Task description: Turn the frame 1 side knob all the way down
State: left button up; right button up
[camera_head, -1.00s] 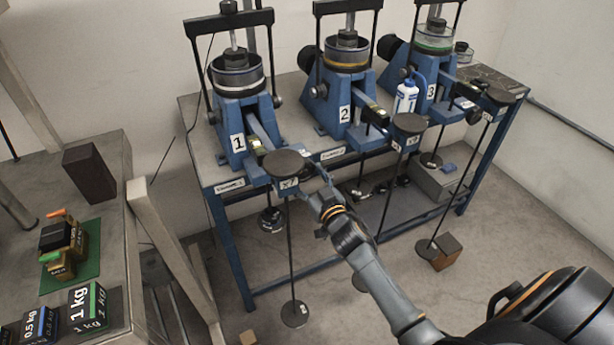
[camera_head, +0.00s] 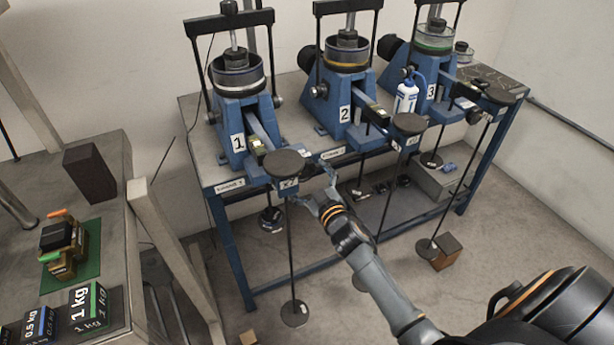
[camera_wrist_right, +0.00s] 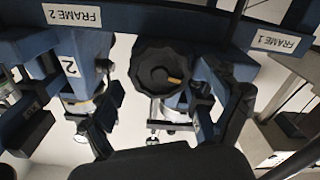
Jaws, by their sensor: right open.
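Frame 1 (camera_head: 236,115) is the blue lever frame at the left end of the bench, marked 1. In the right wrist view a black scalloped knob (camera_wrist_right: 160,68) with a yellow mark is close ahead, between the FRAME 2 and FRAME 1 labels. I take it as the frame 1 side knob; it is not clear in the head view. My right gripper (camera_head: 317,186) is open and empty at the bench's front edge, just right of frame 1's round black hanger top (camera_head: 285,163). It appears apart from the knob. My left gripper is not in view.
Frame 2 (camera_head: 345,100) and frame 3 (camera_head: 432,75) stand to the right. A hanger rod (camera_head: 291,250) hangs left of my right gripper. A blue-and-white bottle (camera_head: 406,97) is on the bench. A side table (camera_head: 115,250) with weights stands at left.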

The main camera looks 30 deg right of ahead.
jog(key=shift+s+f, duration=0.1)
jog(key=shift+s, duration=0.25)
jog(key=s, duration=1.1)
jog(key=shift+s+a, duration=0.15)
jog(key=shift+a, duration=0.15)
